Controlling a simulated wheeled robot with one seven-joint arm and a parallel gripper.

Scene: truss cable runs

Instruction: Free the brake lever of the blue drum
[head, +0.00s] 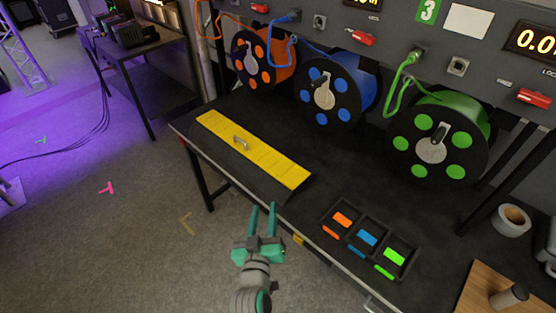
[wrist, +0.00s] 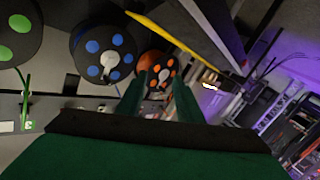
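The blue drum (head: 367,88) stands on the black bench at the back middle, its round face to the front. A pale hub with a dark handle (head: 321,81) sits on that face; whether this handle is the brake lever I cannot tell. The blue drum also shows in the wrist view (wrist: 93,46), left of the orange drum. My gripper (head: 262,208) is open and empty. It is in front of the bench's front edge, well apart from the blue drum. Its two green fingers frame the orange drum in the wrist view (wrist: 157,90).
The orange drum (head: 283,74) and green drum (head: 465,112) flank the blue one. A yellow ramp (head: 270,164) with a grey handle lies before them. A tray (head: 352,222) with orange, blue and green pieces is at front right. Red levers (head: 362,38) sit on the panel behind.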

